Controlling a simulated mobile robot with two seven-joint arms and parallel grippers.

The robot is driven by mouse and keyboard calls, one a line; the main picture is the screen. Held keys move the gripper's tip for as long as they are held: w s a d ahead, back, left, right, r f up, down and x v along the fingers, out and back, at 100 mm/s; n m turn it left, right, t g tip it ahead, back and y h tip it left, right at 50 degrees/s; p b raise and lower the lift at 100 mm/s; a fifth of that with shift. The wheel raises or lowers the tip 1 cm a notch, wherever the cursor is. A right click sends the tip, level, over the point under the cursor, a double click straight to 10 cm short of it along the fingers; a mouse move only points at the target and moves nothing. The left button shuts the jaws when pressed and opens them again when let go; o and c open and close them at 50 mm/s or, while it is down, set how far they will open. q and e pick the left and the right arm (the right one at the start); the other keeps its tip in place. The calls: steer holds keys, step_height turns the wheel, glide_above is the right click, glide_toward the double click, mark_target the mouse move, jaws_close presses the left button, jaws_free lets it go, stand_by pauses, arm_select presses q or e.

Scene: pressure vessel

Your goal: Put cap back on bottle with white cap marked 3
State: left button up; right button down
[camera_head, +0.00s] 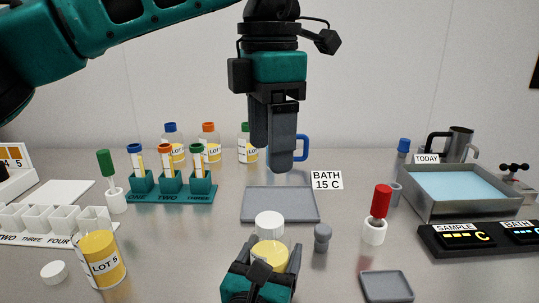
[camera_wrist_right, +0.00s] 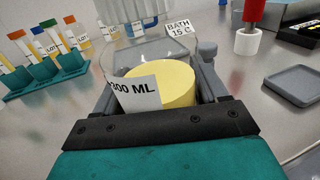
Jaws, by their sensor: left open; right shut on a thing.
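My right gripper (camera_head: 262,268) is shut around a clear bottle with yellow contents (camera_head: 270,252) at the bottom centre. In the right wrist view the bottle (camera_wrist_right: 165,88) sits between the fingers with a 300 ML label. A white cap (camera_head: 270,224) shows at its top in the head view; no mark on it is readable, and I cannot tell how it is seated. My left gripper (camera_head: 272,158) is open and empty, pointing down above the grey mat. A loose white cap (camera_head: 54,272) lies at the left front beside the yellow LOT 5 bottle (camera_head: 103,262).
A grey mat (camera_head: 280,204) lies behind the held bottle. A tube rack (camera_head: 170,190) and lot bottles (camera_head: 209,141) stand behind left. A red-topped dropper (camera_head: 376,215), grey stopper (camera_head: 322,238) and small grey tray (camera_head: 386,286) are to the right. The water bath (camera_head: 431,207) is far right.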

jaws_free()
arm_select(q)
steer(key=shift+s, duration=0.1)
stand_by(0.4)
